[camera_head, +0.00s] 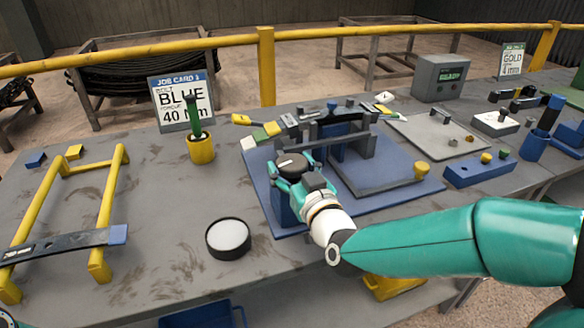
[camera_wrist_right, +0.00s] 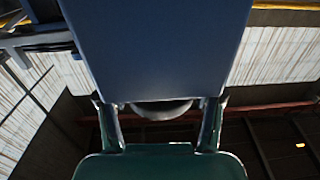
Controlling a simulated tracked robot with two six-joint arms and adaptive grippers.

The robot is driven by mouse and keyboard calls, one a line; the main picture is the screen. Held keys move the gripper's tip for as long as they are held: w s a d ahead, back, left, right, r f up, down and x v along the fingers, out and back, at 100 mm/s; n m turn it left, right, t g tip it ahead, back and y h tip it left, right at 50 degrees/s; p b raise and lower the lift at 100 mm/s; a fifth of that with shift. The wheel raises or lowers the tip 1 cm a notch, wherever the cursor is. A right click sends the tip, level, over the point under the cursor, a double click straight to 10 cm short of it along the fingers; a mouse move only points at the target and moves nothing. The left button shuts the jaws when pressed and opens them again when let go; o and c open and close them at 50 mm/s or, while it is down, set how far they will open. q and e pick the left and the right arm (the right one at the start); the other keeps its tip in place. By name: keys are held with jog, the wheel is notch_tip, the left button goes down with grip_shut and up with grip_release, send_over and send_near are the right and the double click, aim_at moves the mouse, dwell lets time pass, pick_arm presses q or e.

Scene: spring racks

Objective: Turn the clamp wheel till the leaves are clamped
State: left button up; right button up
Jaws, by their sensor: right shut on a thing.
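The clamp wheel (camera_head: 291,162) is a dark round disc with a pale mark on its face, at the front left of the blue clamp fixture (camera_head: 262,185). My right gripper (camera_head: 296,178) is shut on the wheel. In the right wrist view the two fingers (camera_wrist_right: 161,122) stand on either side of a grey rounded rim (camera_wrist_right: 162,108), below a large blue block (camera_wrist_right: 155,50). Dark leaves (camera_head: 330,114) lie across the back of the fixture by the upright blue block (camera_head: 335,142). Whether they are pressed tight cannot be told. My left gripper is out of view.
A yellow rack (camera_head: 106,200) holds a dark leaf (camera_head: 55,243) at the left. A yellow cup (camera_head: 201,149) and a black round dish (camera_head: 228,238) stand between rack and fixture. A grey tray (camera_head: 410,130) and blue holder (camera_head: 478,173) lie to the right.

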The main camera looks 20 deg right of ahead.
jog(key=m+h, duration=0.2)
jog(key=h, duration=0.1)
jog(key=shift+a, duration=0.15)
jog(key=m+h, duration=0.1)
jog(key=h, duration=0.2)
jog(key=shift+m+g, duration=0.3)
jog(key=shift+m, duration=0.1)
jog(key=m+g+h+p, duration=0.1)
jog(key=m+g+h, duration=0.1)
jog(key=m+h, duration=0.1)
jog(key=m+g+h+p, duration=0.1)
jog(key=m+g+h, duration=0.1)
jog(key=h, duration=0.3)
jog(key=shift+d+r+m+p, duration=0.1)
jog(key=shift+d+m+p, duration=0.1)
jog(key=shift+m+p, duration=0.25)
jog(key=shift+m+g+h, duration=0.25)
jog(key=shift+g+h, duration=0.05)
jog(key=shift+g, duration=0.1)
jog(key=o, duration=1.2)
jog(key=shift+c, duration=0.2)
jog(key=v, duration=1.2)
